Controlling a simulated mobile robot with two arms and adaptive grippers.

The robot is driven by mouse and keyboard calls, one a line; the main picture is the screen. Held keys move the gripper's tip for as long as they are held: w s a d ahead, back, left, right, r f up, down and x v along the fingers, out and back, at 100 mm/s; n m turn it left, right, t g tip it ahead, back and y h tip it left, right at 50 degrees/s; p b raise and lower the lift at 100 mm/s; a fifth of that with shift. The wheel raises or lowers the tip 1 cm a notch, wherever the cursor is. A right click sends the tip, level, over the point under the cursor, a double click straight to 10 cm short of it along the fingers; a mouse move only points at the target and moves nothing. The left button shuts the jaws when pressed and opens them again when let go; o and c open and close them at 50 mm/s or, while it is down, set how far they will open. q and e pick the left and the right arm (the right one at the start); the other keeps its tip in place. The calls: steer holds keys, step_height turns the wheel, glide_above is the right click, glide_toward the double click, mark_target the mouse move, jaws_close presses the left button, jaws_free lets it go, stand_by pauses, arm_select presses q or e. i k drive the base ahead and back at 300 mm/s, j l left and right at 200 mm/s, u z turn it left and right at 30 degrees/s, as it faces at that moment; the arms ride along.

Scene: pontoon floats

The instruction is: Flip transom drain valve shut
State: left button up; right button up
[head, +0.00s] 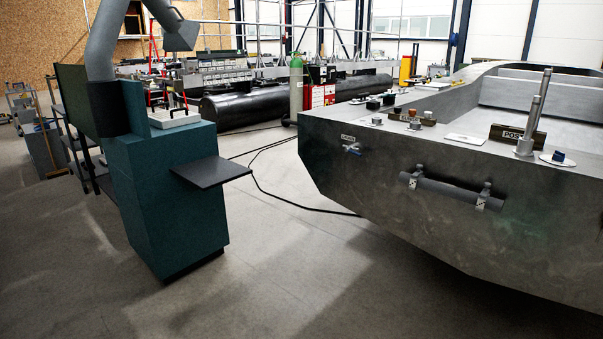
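The metal transom (400,215) of a pontoon boat fills the right side of the head view. A small drain valve with a blue handle (352,149) sits on its left part, just below a small white label (348,138) that is too small to read surely. The handle looks roughly sideways and slightly tilted. Whether the valve is open or shut cannot be told at this size. Neither of my grippers is in view, and nothing touches the valve.
A teal cabinet (165,200) with a dark side shelf (210,171) stands at the left. A dark hose (290,203) crosses the floor toward the hull. A grey bar (440,190) sticks out from the transom. The front floor (270,285) is clear.

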mark_target(348, 149)
steer(key=i+j, duration=0.1)
steer(key=i, duration=0.5)
steer(key=i+j+u, duration=0.1)
steer(key=i, duration=0.5)
steer(key=i+j+z, duration=0.95)
steer(key=i+j, duration=0.1)
steer(key=i, duration=0.05)
